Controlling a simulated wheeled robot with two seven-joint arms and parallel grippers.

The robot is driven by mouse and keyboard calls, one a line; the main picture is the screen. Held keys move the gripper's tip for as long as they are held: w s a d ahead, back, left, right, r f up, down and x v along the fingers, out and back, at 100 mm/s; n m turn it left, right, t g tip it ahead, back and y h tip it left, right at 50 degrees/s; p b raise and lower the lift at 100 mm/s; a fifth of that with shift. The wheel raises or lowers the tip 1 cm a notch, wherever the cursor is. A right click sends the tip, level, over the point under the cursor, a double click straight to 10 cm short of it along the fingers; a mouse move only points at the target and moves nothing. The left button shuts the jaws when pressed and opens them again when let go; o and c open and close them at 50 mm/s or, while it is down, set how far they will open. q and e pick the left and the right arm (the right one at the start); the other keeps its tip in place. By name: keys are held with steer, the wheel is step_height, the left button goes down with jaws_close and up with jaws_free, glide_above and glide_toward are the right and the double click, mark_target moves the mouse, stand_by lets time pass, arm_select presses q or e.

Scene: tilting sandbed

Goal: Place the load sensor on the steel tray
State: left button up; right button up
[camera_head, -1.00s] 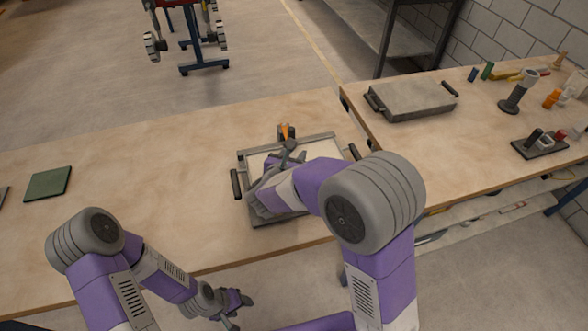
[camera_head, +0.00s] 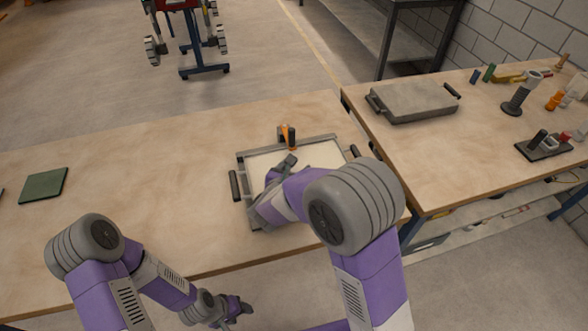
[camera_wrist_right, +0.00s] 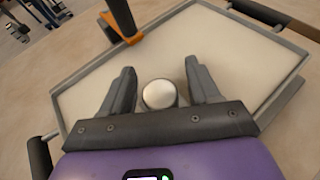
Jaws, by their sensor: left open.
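A small round silver-white piece (camera_wrist_right: 158,94), which looks like the load sensor, sits between the fingers of my right gripper (camera_wrist_right: 160,78) in the right wrist view. The fingers stand apart on either side of it, with a gap visible at its right. Below is a metal-rimmed tray with a pale bed (camera_head: 322,153); its rim also shows in the wrist view (camera_wrist_right: 268,22). In the head view my right forearm hides the piece. My left gripper (camera_head: 243,306) is open and empty in front of the table. A grey, flat, tray-like thing with black handles (camera_head: 418,100), perhaps the steel tray, lies on the right table.
An orange and black clamp (camera_head: 288,137) stands at the tray's back edge. A green mat (camera_head: 44,184) lies far left. A grey cylinder on a stand (camera_head: 520,95) and a black tool holder (camera_head: 543,150) are on the right table. The left table's middle is clear.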

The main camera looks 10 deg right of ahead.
steer(key=shift+r, duration=0.15)
steer(key=shift+s+a+r+p, duration=0.15)
steer(key=shift+s+r+p, duration=0.05)
steer(key=shift+p, duration=0.1)
steer(key=p+v, duration=0.2)
steer(key=v, duration=0.9)
steer(key=shift+s+p, duration=0.2)
steer(key=shift+p, duration=0.1)
steer(key=shift+a, duration=0.1)
